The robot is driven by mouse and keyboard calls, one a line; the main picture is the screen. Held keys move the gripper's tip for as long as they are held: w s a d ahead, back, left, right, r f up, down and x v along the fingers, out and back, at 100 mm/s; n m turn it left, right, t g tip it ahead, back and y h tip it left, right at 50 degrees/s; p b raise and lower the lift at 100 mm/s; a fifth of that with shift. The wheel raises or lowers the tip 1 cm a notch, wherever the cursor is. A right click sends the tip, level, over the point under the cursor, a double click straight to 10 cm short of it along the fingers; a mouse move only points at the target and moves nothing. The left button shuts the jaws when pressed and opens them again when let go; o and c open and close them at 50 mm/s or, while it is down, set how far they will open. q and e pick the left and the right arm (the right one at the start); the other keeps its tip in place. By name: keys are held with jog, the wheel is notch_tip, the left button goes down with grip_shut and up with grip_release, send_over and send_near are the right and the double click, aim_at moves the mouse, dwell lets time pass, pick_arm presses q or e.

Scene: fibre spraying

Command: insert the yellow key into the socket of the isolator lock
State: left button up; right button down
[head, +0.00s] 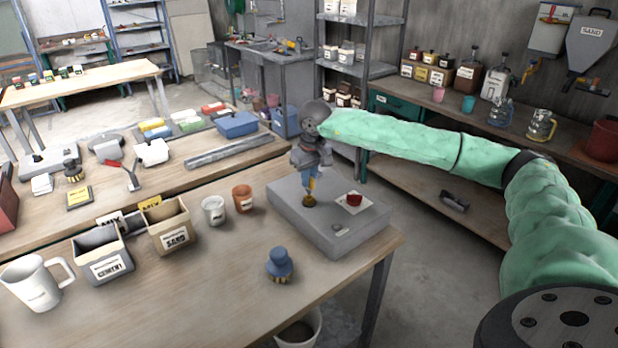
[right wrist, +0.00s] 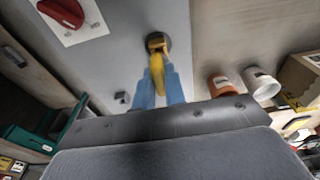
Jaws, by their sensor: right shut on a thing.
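My right gripper (head: 311,184) reaches in from the right and points down over the grey isolator box (head: 285,200). Its blue fingers (right wrist: 161,88) are shut on the yellow key (right wrist: 157,72). The key hangs between the fingers, its far end at the round brass-coloured socket (right wrist: 156,41) on the box top. The socket also shows under the fingers in the head view (head: 309,201). I cannot tell whether the key's end is inside it or just above. A red switch knob (head: 354,198) on a white plate sits beside the socket. My left gripper is not in view.
An orange cup (head: 243,198) and white cup (head: 214,210) stand left of the box. A blue-topped object (head: 280,264) stands in front. Bins (head: 103,255), (head: 166,226) and a white jug (head: 36,284) are further left.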

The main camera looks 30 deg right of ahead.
aim_at(311, 177)
jog(key=shift+f+b, duration=1.4)
jog(key=shift+f, duration=0.1)
jog(key=c, duration=1.4)
grip_release()
jog(key=shift+o, duration=0.2)
jog(key=shift+r, duration=0.1)
jog(key=r, duration=0.2)
jog(key=r+b, duration=0.1)
jog(key=r, duration=0.1)
jog(key=r+b, duration=0.1)
jog(key=r, duration=0.1)
jog(key=shift+s+r, duration=0.15)
jog(key=shift+s, duration=0.25)
jog(key=shift+s+r, duration=0.1)
jog(key=shift+r, duration=0.55)
